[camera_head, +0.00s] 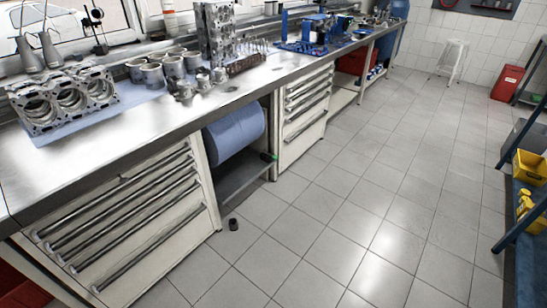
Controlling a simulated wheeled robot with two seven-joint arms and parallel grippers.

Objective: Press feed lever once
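I cannot pick out a feed lever for certain in the head view. A large blue roll (234,137) lies on its side under the steel workbench (110,145), between two white drawer cabinets. Neither of my grippers is in view.
Engine blocks (64,97), metal cylinders and a tall metal block (215,35) stand on the bench. A blue-framed rack with yellow containers (530,167) stands right. The tiled floor between is clear.

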